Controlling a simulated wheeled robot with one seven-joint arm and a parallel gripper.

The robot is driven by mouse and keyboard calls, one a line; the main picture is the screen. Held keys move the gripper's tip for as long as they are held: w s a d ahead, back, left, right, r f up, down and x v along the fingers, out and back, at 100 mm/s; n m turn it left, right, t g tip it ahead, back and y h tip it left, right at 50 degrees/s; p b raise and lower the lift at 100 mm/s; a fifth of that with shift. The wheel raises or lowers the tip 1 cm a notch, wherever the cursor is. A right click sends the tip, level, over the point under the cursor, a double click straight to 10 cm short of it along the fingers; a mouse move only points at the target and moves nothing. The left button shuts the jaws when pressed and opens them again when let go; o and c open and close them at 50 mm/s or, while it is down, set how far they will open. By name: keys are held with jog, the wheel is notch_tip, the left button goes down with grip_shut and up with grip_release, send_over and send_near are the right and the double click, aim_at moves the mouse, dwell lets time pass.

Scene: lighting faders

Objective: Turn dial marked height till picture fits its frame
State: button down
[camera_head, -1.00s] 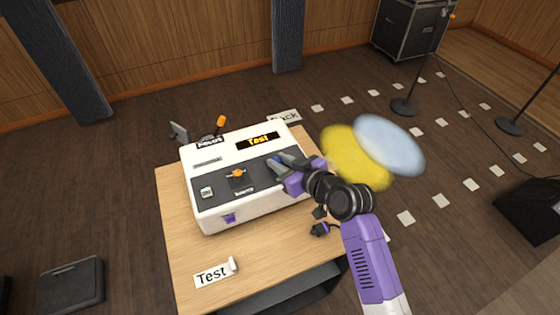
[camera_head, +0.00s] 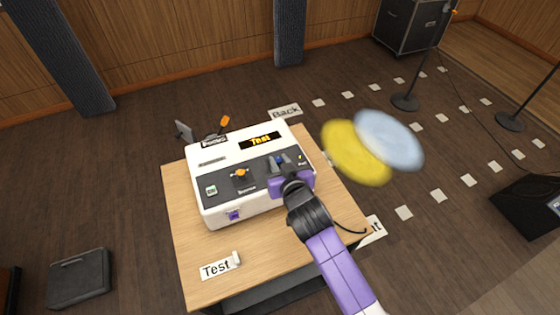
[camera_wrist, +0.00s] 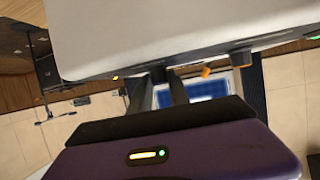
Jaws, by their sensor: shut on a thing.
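A white console (camera_head: 262,202) with a dark control panel stands on a wooden table. My gripper (camera_head: 280,162) is at the right part of the panel, shut on a dial with a blue top (camera_head: 280,158), which the fingers mostly hide. An orange-topped knob (camera_head: 240,173) is to its left; the label below it is too small to read surely. In the wrist view, my fingers (camera_wrist: 163,88) meet a dark knob (camera_wrist: 159,75) by the white console body. No label reading "height" is legible, and no picture in a frame is clear.
Bare wooden tabletop (camera_head: 195,250) surrounds the console, with a "Test" card (camera_head: 216,269) at the front. An orange-tipped lever (camera_head: 224,122) stands at the back left. Yellow (camera_head: 350,155) and pale blue (camera_head: 390,138) discs show right of the table.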

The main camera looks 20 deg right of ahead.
jog(key=shift+s+f, duration=0.1)
jog(key=shift+f, duration=0.15)
jog(key=c, duration=1.4)
grip_release()
jog(key=shift+o, duration=0.8)
jog(key=shift+r, duration=0.15)
jog(key=b+v, duration=0.1)
jog(key=v, duration=0.6)
jog(key=shift+s+a+r+b, duration=0.15)
jog(key=shift+s+a+b, duration=0.05)
jog(key=shift+s+b, duration=0.15)
